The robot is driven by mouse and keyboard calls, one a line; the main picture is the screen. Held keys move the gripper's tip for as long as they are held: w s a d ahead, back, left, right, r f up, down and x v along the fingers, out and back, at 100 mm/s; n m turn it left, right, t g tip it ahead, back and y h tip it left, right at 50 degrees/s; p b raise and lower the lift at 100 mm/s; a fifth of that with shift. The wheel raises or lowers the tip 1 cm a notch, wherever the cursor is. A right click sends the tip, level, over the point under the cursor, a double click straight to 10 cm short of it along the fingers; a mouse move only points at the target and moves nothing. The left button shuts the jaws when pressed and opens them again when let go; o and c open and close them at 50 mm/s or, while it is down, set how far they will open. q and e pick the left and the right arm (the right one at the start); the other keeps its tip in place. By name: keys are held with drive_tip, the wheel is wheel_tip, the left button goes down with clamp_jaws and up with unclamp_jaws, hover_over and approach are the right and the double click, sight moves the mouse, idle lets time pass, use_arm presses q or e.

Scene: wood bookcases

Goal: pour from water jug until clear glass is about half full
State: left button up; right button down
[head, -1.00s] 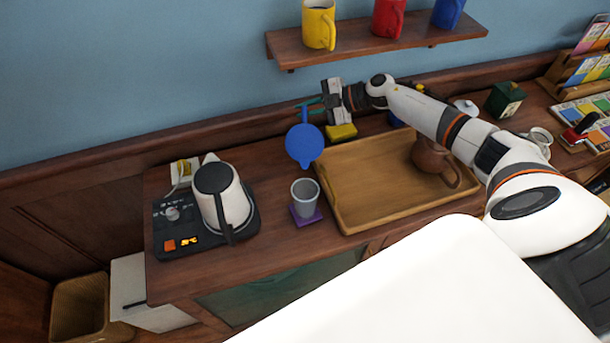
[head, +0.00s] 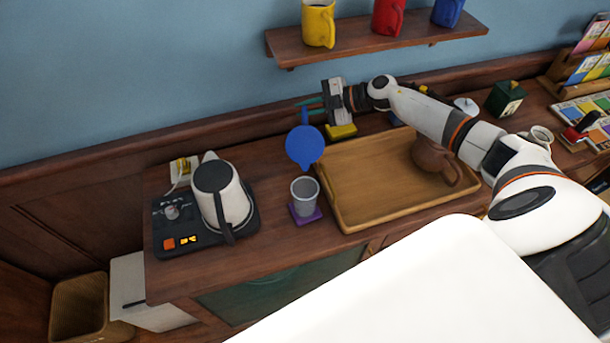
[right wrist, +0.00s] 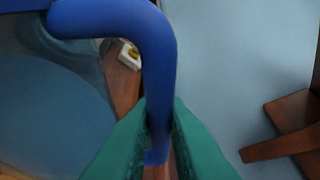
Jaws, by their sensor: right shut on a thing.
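The blue water jug (head: 304,150) hangs in the air behind the glass, its round body towards me. My right gripper (head: 312,106) is shut on its handle. In the right wrist view, the teal fingers (right wrist: 160,135) close around the curved blue handle (right wrist: 158,55). The clear glass (head: 304,189) looks grey and stands upright on a purple coaster (head: 304,216), just in front of the jug in the picture. The jug looks tilted, but its exact angle is unclear. I see no clear water stream, and the glass's water level cannot be told. My left gripper is out of view.
A white kettle (head: 232,198) stands on a black base (head: 175,238) left of the glass. A wooden tray (head: 350,215) with a brown teapot (head: 432,157) lies to the right. A yellow sponge-like block (head: 341,131) sits near my gripper. A mug shelf (head: 350,45) is above.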

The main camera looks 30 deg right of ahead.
drive_tip(key=shift+s+a+r+n+t+b, duration=0.2)
drive_tip(key=shift+s+r+n+t+b, duration=0.15)
drive_tip(key=shift+b, duration=0.2)
idle(0.8)
drive_tip(key=shift+s+a+r+n, duration=0.25)
drive_tip(key=shift+r+n, duration=0.2)
drive_tip(key=shift+r, duration=0.15)
idle(2.1)
